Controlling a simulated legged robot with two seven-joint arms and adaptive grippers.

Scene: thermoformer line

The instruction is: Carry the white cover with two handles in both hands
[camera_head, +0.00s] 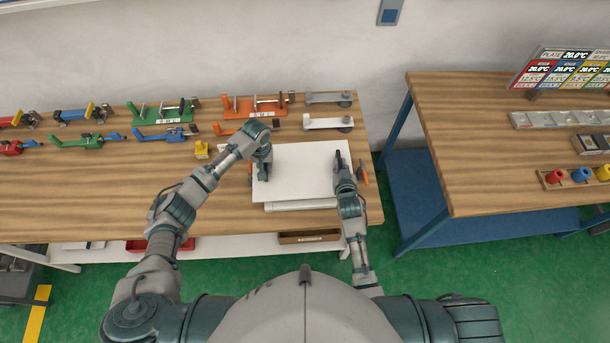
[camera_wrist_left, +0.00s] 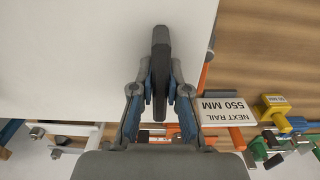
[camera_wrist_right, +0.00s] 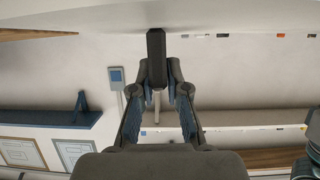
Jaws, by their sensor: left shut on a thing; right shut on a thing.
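The white cover (camera_head: 300,165) is a flat, pale panel over the right part of the left wooden bench. My left gripper (camera_head: 263,172) is at its left side, shut on a dark upright handle, which shows between the fingers in the left wrist view (camera_wrist_left: 160,55). My right gripper (camera_head: 341,162) is at its right side, shut on the other dark handle, seen in the right wrist view (camera_wrist_right: 156,55). The cover also fills the upper left of the left wrist view (camera_wrist_left: 65,60). I cannot tell how far it stands above the bench.
Colored clamp-like rails, such as a green one (camera_head: 165,112) and an orange one (camera_head: 255,105), line the bench's back. A yellow block (camera_head: 201,150) sits left of the cover. The bench (camera_head: 90,195) is clear at front left. A second bench (camera_head: 470,150) stands right, across a gap.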

